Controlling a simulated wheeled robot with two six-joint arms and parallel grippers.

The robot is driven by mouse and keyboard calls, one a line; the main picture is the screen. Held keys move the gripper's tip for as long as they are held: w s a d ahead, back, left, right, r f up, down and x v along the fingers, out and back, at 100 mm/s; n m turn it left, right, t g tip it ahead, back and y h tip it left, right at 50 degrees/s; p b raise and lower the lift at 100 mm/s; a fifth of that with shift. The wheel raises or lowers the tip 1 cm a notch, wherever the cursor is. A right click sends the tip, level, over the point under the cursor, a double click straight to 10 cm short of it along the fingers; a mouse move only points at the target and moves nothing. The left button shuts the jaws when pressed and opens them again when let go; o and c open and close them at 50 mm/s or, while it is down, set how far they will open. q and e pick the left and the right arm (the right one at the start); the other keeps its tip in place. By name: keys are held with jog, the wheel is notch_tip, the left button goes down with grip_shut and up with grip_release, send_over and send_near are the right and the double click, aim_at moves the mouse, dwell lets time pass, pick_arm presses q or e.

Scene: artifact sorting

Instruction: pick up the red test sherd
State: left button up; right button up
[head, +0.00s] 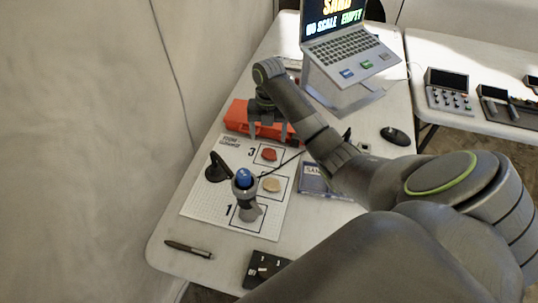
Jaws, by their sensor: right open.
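The red test sherd (269,154) lies flat in the square marked 3 on a white gridded mat (207,195). My right gripper (268,134) is open and empty, pointing down just behind the sherd in the picture. Its two fingers are apart, and the sherd shows in front of them, clear of both. The exact height of the fingertips above the mat is hard to tell. A beige sherd (272,185) lies in the square in front of the red one. My left gripper is not in view.
A grey stand with a blue top (243,175) is at square 1, beside a black stand (217,168). An orange box (237,114) is behind the gripper. A laptop (345,45) stands at the back. A pen (188,249) lies at front left.

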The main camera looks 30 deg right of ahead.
aim_at(269, 154)
jog(key=f, duration=0.1)
jog(key=s+f, duration=0.1)
jog(key=f, duration=0.2)
jog(key=shift+s+a+p, duration=0.2)
jog(key=shift+a+p, duration=0.05)
jog(key=shift+p, duration=0.1)
jog(key=shift+f, duration=0.6)
jog(key=c, duration=1)
